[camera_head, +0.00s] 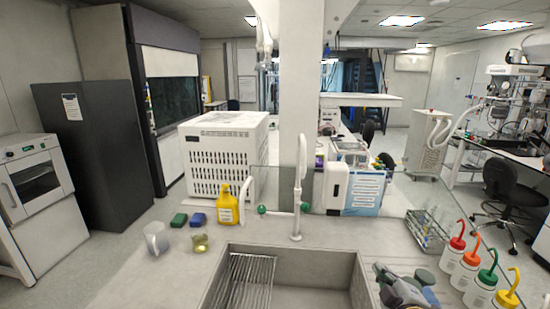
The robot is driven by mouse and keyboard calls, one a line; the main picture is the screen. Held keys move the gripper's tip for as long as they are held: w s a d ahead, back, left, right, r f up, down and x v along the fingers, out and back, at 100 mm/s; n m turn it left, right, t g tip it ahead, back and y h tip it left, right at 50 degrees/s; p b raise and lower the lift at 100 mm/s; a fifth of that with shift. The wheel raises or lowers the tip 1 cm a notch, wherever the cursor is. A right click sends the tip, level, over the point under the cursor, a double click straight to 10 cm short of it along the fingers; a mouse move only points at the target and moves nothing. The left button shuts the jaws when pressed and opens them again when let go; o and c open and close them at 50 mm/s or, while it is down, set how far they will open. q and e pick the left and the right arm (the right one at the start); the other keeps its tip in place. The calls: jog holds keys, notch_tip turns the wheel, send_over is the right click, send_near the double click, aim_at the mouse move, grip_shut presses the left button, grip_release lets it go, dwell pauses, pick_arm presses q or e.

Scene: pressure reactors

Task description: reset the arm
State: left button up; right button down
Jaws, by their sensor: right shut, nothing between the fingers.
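My right gripper (393,283) shows at the bottom right, in dark grey and blue-grey. It is over the counter just right of the sink (290,250). It is shut and empty. Its arm is mostly cut off by the lower edge of the picture. My left gripper and left arm are not in view.
Wash bottles with red, orange, green and yellow tops, such as the red-topped one (455,246), stand right of my right gripper. A wire rack (428,230) is behind it. A white tap (299,190) rises behind the sink. A yellow bottle (227,207) and glass beaker (156,239) stand left.

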jog(key=s+a+f+m+g+y, duration=0.1)
jog(key=s+a+f+m+g, duration=0.4)
jog(key=s+f, duration=0.45)
jog(key=s+a+f+m+g+y, duration=0.1)
jog(key=s+a+f+m+g, duration=0.1)
jog(key=s+f+m+g, duration=0.6)
jog(key=s+f+n+b, duration=0.2)
jog(key=s+f+b, duration=0.1)
jog(key=f, duration=1.7)
jog(key=s+f+n+b, duration=0.2)
jog(key=f, duration=1.8)
jog(key=s+d+f+b, duration=0.2)
jog(key=s+d+f, duration=0.1)
jog(key=s+f, duration=0.8)
jog(key=s+d+f+g+b, duration=0.1)
jog(key=s+d+f+b, duration=0.2)
jog(key=s+f, duration=0.8)
notch_tip(320, 180, down, 2)
jog(key=shift+f+h, duration=0.1)
jog(key=shift+h, duration=0.3)
